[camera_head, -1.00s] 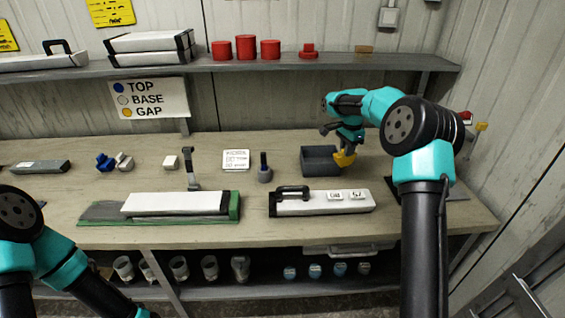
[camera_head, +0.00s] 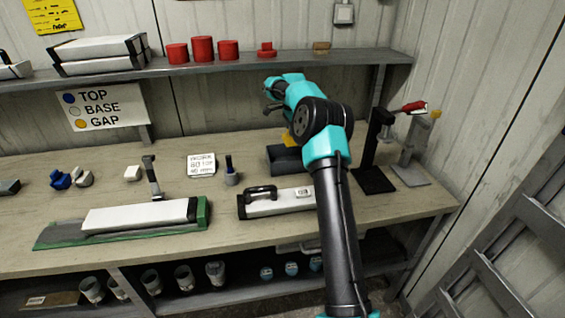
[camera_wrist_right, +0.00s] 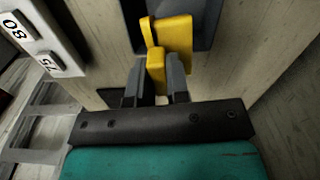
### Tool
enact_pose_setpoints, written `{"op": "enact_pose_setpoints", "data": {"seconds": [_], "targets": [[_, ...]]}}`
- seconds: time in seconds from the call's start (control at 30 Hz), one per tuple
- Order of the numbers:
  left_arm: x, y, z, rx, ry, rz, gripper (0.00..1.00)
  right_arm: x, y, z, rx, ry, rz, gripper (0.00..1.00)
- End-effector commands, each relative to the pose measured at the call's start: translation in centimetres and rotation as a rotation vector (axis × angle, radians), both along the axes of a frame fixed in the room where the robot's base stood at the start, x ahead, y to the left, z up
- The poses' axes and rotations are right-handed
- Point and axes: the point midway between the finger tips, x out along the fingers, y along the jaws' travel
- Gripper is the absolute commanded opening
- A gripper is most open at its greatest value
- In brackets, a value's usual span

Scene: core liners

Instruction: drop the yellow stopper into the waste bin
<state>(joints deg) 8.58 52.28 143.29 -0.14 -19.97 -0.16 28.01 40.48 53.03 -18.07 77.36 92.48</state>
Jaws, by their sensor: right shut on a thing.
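The yellow stopper (camera_head: 288,139) is at the back of the dark grey open bin (camera_head: 285,160) on the bench, partly hidden by my right arm. In the right wrist view the stopper (camera_wrist_right: 174,35) is pinched between the fingers of my right gripper (camera_wrist_right: 155,78), its blocky end pointing away from the palm. The bin's dark wall (camera_wrist_right: 213,22) lies beyond it, and the stopper overlaps the bin's opening. I cannot tell its exact height above the bin. In the head view the right gripper is mostly hidden by its own arm. My left gripper is out of view.
A white core box with a black handle (camera_head: 262,191) lies in front of the bin. Black (camera_head: 373,180) and grey (camera_head: 411,172) stands are to the right. A small holder (camera_head: 231,178) and white sign (camera_head: 201,165) are left. The shelf (camera_head: 220,69) runs behind.

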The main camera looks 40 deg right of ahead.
Motion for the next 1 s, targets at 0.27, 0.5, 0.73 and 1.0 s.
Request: {"op": "enact_pose_setpoints", "data": {"seconds": [0.27,0.5,0.73,1.0], "targets": [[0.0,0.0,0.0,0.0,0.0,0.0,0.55,0.0,0.0,-0.8,0.001,0.002,0.001,0.0],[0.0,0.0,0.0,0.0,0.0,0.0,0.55,0.0,0.0,-3.2,0.001,0.002,0.001,0.0],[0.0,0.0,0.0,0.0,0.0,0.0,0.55,0.0,0.0,-5.3,0.0,0.001,0.001,0.0],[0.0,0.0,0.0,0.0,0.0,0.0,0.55,0.0,0.1,-6.0,0.0,0.0,0.001,0.0]]}}
